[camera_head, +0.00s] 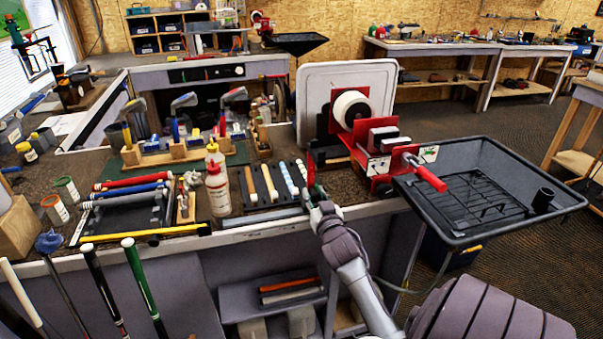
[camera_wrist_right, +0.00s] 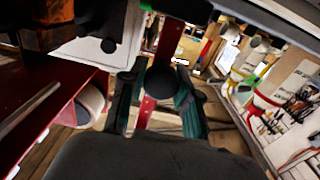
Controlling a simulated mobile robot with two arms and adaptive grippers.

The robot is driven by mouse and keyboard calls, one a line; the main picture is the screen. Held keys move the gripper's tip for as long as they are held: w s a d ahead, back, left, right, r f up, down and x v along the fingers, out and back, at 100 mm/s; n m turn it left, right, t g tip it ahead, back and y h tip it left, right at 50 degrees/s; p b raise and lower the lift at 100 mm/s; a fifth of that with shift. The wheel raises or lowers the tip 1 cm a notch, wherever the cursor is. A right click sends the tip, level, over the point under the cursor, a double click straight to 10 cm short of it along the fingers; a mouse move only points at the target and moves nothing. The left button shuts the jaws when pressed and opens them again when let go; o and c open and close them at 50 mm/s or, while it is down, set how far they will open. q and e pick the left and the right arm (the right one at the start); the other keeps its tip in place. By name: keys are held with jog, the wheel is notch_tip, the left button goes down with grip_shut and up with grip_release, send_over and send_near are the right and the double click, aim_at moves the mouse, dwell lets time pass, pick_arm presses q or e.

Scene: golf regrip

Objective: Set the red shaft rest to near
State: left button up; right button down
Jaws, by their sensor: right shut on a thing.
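The red shaft rest shows as a thin red upright (camera_head: 311,166) at the front edge of the bench, just left of the red machine. My right gripper (camera_head: 318,196) is at its lower part and hides some of it. In the right wrist view, the red bar (camera_wrist_right: 171,45) of the rest runs between the two dark green fingers of my right gripper (camera_wrist_right: 160,108). A black round knob (camera_wrist_right: 160,81) sits in front of the bar. The gripper is shut on the rest; the exact contact is hard to see. My left gripper is not in view.
A red machine with a white wheel (camera_head: 351,109) and a red-handled vise (camera_head: 428,175) stand just right of the gripper. A black tray (camera_head: 487,152) juts out beyond them. Bottles (camera_head: 217,187) and a rack of grips (camera_head: 263,186) stand to the left.

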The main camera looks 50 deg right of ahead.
jog(key=shift+d+r, duration=0.1)
jog(key=shift+r, duration=0.05)
jog(key=c, duration=0.8)
grip_release()
jog(key=v, duration=1.2)
jog(key=shift+s, duration=0.1)
jog(key=shift+f, duration=0.2)
